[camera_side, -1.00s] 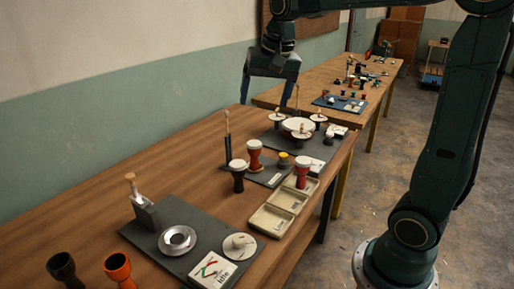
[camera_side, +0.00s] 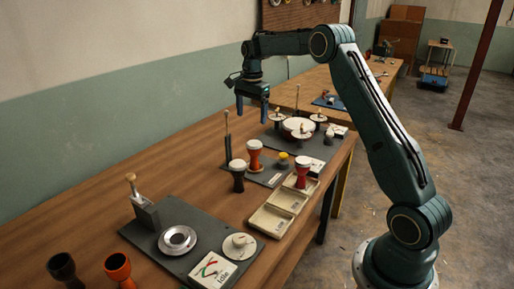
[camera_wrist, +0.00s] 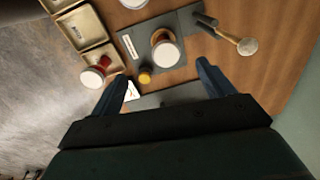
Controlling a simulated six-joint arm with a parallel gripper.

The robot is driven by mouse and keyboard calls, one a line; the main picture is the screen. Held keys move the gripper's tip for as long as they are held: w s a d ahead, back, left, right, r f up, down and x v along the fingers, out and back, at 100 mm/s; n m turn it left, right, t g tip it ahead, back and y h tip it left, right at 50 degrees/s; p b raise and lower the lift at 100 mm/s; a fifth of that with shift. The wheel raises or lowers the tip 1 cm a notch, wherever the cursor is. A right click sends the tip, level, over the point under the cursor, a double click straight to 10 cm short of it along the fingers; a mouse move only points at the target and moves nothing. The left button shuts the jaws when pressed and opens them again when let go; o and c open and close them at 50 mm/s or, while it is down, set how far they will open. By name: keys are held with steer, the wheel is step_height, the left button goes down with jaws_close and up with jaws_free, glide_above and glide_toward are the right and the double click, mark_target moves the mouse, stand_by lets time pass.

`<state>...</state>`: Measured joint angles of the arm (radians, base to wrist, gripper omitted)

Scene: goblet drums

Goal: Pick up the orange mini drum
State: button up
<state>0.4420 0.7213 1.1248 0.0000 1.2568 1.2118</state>
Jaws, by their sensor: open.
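An orange-red goblet drum with a white head (camera_side: 254,156) stands upright on a small dark mat. In the wrist view, this drum (camera_wrist: 165,50) shows from above, beyond and between my fingers. A redder white-headed drum (camera_side: 302,172) stands near the trays, and it also shows in the wrist view (camera_wrist: 97,74). An orange drum shell without a head (camera_side: 118,268) stands at the front left, outside the wrist view. My gripper (camera_side: 252,112) is open and empty, pointing down above the bench, higher than and behind the drum on the mat. It frames the wrist view's lower half (camera_wrist: 164,78).
A dark white-headed drum (camera_side: 238,176) stands close beside the orange-red one. An upright stick (camera_side: 227,125), a yellow-topped piece (camera_side: 283,157) and beige trays (camera_side: 270,221) are nearby. The bench at left is clear.

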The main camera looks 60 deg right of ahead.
mark_target(254, 143)
steer(key=shift+m, duration=0.8)
steer(key=d+f, duration=0.1)
steer(key=f, duration=0.1)
steer(key=w+d+f, duration=0.1)
steer(key=d, duration=0.1)
steer(key=shift+f, duration=0.4)
steer(key=shift+f, duration=0.15)
steer(key=shift+f, duration=4.15)
steer(key=shift+f, duration=0.1)
steer(key=shift+a+f, duration=0.1)
steer(key=shift+f, duration=2.4)
